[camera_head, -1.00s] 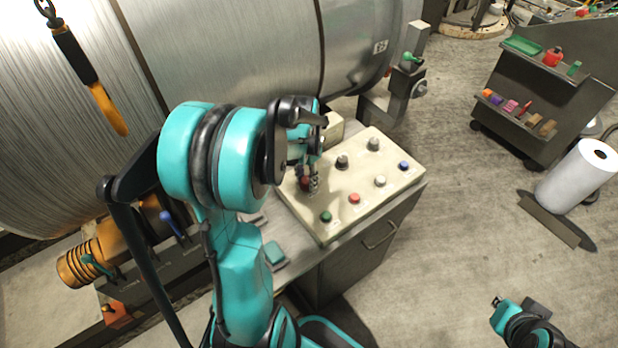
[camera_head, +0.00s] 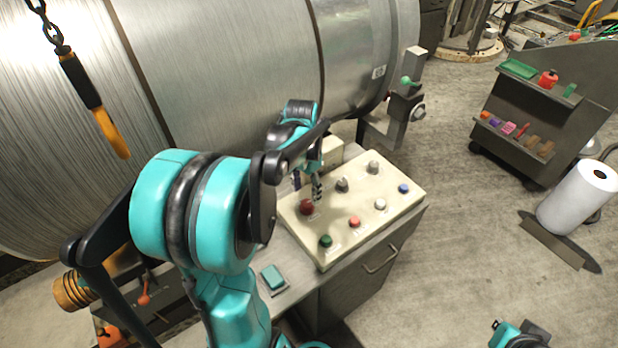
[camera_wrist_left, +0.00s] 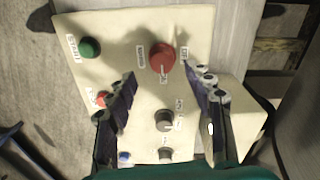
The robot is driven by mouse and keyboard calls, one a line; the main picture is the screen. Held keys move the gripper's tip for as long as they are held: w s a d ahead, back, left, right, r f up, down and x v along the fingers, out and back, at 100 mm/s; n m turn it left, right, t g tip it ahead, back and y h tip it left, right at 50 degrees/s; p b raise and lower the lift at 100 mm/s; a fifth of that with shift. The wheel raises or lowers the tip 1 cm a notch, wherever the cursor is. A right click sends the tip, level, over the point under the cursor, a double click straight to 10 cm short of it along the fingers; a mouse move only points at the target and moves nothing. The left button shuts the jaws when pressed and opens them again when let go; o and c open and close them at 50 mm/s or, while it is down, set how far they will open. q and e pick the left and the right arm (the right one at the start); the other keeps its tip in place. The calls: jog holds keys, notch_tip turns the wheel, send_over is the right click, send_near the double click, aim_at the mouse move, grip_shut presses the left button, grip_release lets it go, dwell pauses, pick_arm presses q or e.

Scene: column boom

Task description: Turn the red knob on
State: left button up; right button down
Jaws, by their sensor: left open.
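The red knob (camera_head: 306,207) sits on the left part of the cream control panel (camera_head: 340,235), with printed labels around it. In the left wrist view the red knob (camera_wrist_left: 162,57) lies beyond the fingertips, between their lines, with a pale pointer mark on its lower side. My left gripper (camera_head: 312,190) is open and above the panel, just behind the knob. In the wrist view its fingers (camera_wrist_left: 165,82) are spread apart with nothing between the tips. They look apart from the knob. Part of my right arm (camera_head: 518,335) shows at the bottom right; its gripper state is unclear.
A green button (camera_head: 326,241), a light red button (camera_head: 354,222), a blue button (camera_head: 403,188) and grey knobs (camera_head: 342,185) share the panel. A large metal drum (camera_head: 240,70) stands behind. Open floor (camera_head: 460,240) lies to the right.

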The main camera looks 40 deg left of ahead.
aim_at(306, 203)
pick_arm(q)
notch_tip(306, 203, up, 6)
jog(key=shift+r, duration=0.25)
dwell(0.5)
jog(key=s+d+f+t, duration=0.1)
jog(key=s+d+t, duration=0.2)
jog(key=d, duration=0.6)
jog(key=s+d+f+n+t, duration=0.1)
jog(key=s+d+t, duration=0.2)
jog(key=d, duration=0.6)
jog(key=shift+s+t, duration=0.35)
jog(key=shift+t, duration=0.25)
